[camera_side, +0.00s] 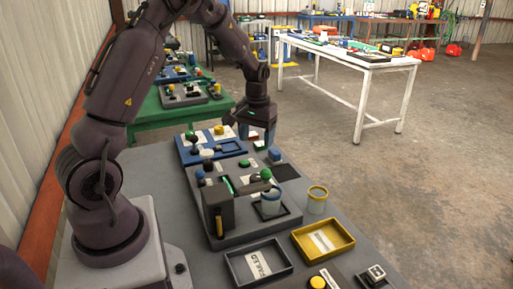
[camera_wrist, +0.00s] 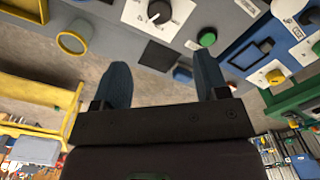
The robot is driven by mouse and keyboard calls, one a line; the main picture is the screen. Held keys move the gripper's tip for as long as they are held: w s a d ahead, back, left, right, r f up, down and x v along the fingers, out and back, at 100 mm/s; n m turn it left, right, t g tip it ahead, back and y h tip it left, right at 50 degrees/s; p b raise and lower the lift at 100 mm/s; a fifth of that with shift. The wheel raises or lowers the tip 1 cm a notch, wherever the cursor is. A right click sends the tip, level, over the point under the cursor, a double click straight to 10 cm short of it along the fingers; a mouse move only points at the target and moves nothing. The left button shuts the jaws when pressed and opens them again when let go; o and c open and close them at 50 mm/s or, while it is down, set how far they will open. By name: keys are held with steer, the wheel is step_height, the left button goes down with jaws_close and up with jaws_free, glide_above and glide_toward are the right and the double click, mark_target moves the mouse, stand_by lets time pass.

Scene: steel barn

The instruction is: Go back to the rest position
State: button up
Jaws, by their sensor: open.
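My gripper (camera_side: 258,133) hangs over the far part of the grey work table (camera_side: 150,158), above the boards with knobs and buttons. In the wrist view its two blue-grey fingers (camera_wrist: 163,85) are spread apart with nothing between them. A dark square pad (camera_wrist: 158,55), a green button (camera_wrist: 207,37) and a blue button (camera_wrist: 182,74) show beyond the fingertips. The fingertips look clear of these things, but their exact height above the table is hard to judge.
A grey board (camera_side: 237,230) carries a dark upright block (camera_side: 217,207) and a clear cup. A yellow-rimmed cup (camera_side: 317,200), a yellow tray (camera_side: 323,240) and a dark labelled tray (camera_side: 258,263) lie nearer. A white table (camera_side: 350,59) stands behind, with open floor between.

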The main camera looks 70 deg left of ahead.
steer(key=shift+r, duration=0.1)
steer(key=s+d+r+m+t, duration=0.2)
steer(key=s+d+r+m, duration=0.2)
steer(key=s+d+r, duration=0.4)
steer(key=s+d+r+m+t, duration=0.3)
steer(key=s+d+r, duration=0.5)
steer(key=d, duration=0.5)
steer(key=shift+s+d+r+m+t, duration=0.3)
steer(key=shift+r+m, duration=0.1)
steer(key=shift+r, duration=0.45)
